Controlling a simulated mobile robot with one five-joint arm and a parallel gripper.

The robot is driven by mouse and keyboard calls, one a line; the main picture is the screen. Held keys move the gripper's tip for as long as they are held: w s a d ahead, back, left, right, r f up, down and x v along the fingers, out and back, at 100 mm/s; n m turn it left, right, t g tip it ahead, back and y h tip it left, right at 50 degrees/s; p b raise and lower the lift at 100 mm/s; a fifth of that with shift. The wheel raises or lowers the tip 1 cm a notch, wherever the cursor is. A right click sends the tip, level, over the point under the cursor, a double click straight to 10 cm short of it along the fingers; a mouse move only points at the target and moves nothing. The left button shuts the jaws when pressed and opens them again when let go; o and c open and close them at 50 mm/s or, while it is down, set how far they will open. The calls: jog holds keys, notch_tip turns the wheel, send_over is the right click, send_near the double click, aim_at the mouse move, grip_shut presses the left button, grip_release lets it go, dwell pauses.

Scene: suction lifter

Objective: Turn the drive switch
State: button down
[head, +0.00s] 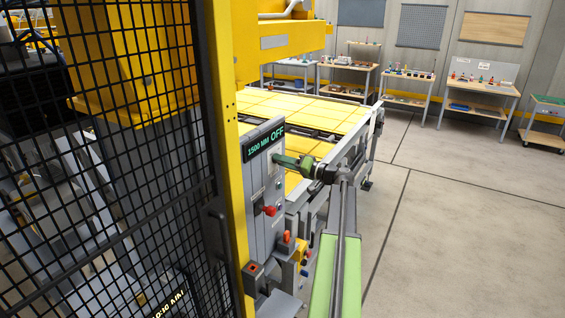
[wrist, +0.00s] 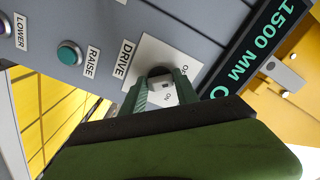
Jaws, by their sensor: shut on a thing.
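The drive switch (wrist: 160,72) is a dark round knob on a white plate (wrist: 150,48) beside the label "DRIVE" (wrist: 124,58) in the wrist view. My gripper (wrist: 158,92) is shut on the switch, with its green fingers on both sides of the knob. The "ON" mark shows between the fingers, and an "OF..." mark shows at the plate's edge. In the head view my gripper (head: 280,160) reaches the grey control panel (head: 262,185) from the right and hides the switch. The display (head: 264,140) above it reads "1500 MM OFF".
Raise (wrist: 69,54) and lower (wrist: 5,25) buttons sit beside the switch. A black mesh guard (head: 120,150) with a yellow post (head: 232,190) stands left. Open floor (head: 450,230) lies right.

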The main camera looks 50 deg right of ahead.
jog(key=shift+n, duration=0.7)
jog(key=c, duration=1)
grip_release()
jog(key=shift+o, duration=0.2)
jog(key=v, duration=1.7)
jog(key=shift+s, duration=0.25)
jog(key=shift+f, duration=0.1)
